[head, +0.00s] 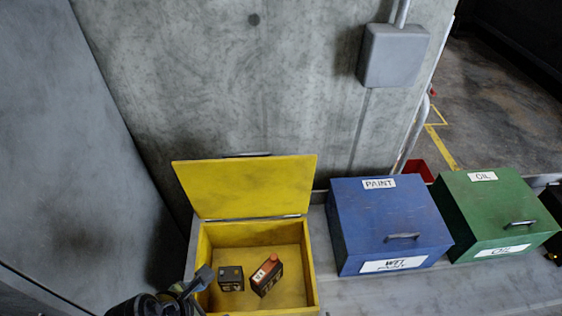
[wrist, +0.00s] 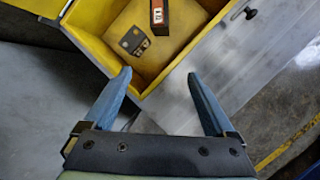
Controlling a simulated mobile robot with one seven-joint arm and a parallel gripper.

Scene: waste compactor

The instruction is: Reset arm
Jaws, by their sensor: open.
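My gripper (wrist: 160,88) is open and empty in the wrist view, its two blue fingers spread wide just outside the front wall of the yellow box. In the head view, part of my arm shows at the bottom, left of the box's front corner; the fingertips are hard to make out there. The yellow box (head: 312,262) stands with its lid (head: 245,188) raised. Inside lie a dark battery (head: 231,278) and an orange-topped battery (head: 267,274), apart from my gripper. Both also show in the wrist view, the dark one (wrist: 134,42) and the orange-topped one (wrist: 158,16).
A closed blue box (head: 390,222) marked PAINT and a closed green box (head: 490,215) marked OIL stand right of the yellow box. A concrete wall (head: 240,90) rises behind, with a grey panel (head: 60,140) at left. Open floor (head: 500,95) shows at upper right.

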